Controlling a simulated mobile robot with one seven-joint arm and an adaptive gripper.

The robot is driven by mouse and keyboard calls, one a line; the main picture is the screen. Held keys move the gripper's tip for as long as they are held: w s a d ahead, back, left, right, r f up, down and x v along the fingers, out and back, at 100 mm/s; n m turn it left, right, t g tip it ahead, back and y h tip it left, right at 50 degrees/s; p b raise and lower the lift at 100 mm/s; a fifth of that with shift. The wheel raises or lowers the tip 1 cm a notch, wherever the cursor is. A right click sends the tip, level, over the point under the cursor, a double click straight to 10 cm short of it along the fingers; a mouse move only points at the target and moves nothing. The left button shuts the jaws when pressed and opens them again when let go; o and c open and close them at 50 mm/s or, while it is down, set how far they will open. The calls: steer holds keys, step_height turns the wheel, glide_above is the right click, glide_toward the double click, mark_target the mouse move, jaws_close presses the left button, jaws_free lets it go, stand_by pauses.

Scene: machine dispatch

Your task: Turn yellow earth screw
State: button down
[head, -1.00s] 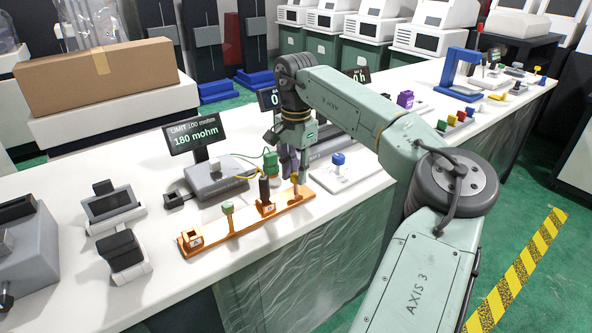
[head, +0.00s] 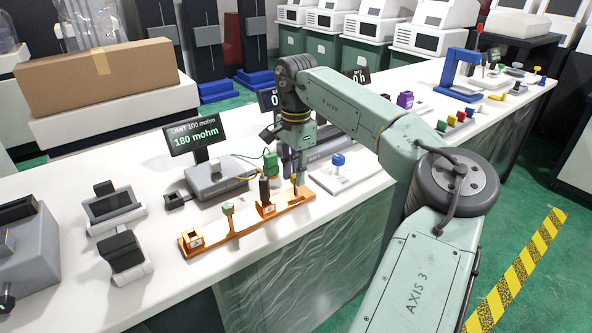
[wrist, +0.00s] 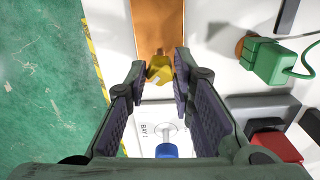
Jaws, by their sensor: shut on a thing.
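The yellow earth screw (wrist: 160,69) shows in the wrist view as a yellow knob at the near end of the orange rail (wrist: 158,20). My gripper (wrist: 160,66) has one finger on each side of it and is shut on it. In the head view my gripper (head: 297,182) points down at the right end of the orange rail (head: 240,230), and its fingers hide most of the screw. The meter display (head: 195,134) reads 180 mohm, with a limit of 100 mohm.
A black plug (head: 264,187) and a green connector (head: 271,163) with cable stand close to my gripper. A blue knob (head: 338,159) sits on a white plate to the right; it also shows in the wrist view (wrist: 167,150). The front bench edge is near.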

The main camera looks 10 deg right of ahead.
steer(key=m, duration=0.3)
steer(key=shift+m, duration=0.4)
steer(key=m, duration=0.3)
steer(key=shift+m, duration=0.3)
steer(key=m, duration=0.3)
steer(key=shift+m, duration=0.4)
steer(key=m, duration=0.7)
steer(key=shift+b, duration=0.3)
steer(key=m, duration=0.3)
steer(key=shift+m+b, duration=0.3)
steer(key=shift+m, duration=0.1)
steer(key=m, duration=0.4)
steer(key=shift+b, duration=0.4)
steer(key=shift+m, duration=1.7)
steer(key=shift+b, duration=0.3)
